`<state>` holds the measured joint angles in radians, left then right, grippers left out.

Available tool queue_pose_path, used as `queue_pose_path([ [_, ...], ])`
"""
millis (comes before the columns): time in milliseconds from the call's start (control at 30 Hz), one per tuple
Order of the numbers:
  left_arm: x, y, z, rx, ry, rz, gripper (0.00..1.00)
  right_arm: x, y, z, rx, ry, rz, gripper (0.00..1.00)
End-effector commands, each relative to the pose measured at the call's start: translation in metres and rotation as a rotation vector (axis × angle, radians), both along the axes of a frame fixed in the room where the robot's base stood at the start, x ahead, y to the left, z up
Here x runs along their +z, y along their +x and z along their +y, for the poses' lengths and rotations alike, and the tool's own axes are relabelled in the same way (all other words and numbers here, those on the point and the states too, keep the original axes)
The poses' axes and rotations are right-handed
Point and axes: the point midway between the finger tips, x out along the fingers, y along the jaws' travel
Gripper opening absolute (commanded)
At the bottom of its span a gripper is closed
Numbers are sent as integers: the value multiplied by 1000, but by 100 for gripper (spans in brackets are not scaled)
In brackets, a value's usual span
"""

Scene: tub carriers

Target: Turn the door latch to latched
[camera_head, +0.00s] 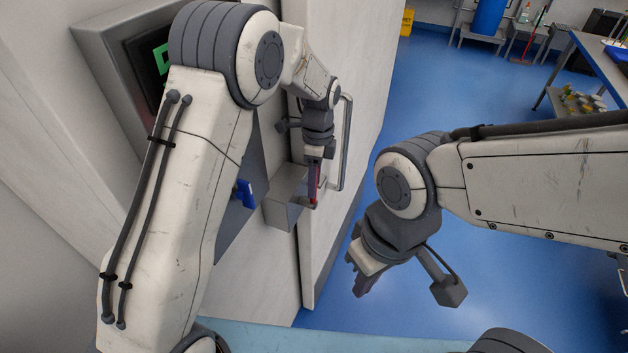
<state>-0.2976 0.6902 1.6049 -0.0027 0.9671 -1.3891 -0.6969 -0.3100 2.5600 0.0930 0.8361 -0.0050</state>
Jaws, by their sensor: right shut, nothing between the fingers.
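The white door (350,60) stands at the centre and has a tall metal pull handle (346,150). A grey metal box-like fitting (282,203) sits low beside the door's left edge. My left gripper (313,198) points down in front of the door, right beside this fitting. A small red part shows at its fingertips; I cannot tell whether it is the latch lever or whether the fingers hold it. The latch itself is not clearly visible behind the gripper. My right gripper (360,290) is shut and empty, over the blue floor, right of the door and apart from it.
A wall-mounted panel with a green display (160,58) is partly hidden behind my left arm. A blue knob-like part (245,193) shows beside that arm. The blue floor (470,90) right of the door is open. A table (600,55) stands at the far right.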

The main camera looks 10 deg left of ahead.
Motion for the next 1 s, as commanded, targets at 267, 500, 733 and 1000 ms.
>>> queue_pose_path([
  [267,4,1,0,0,0,-1,50,-3,0,0,0,0,0,0],
  [500,43,6,-2,0,-2,-6,50,-18,0,0,-3,0,0,0],
  [733,85,11,-4,0,-1,-3,50,-27,0,0,-5,0,0,0],
  [1000,104,12,-4,0,0,0,50,-29,0,0,-5,0,0,0],
])
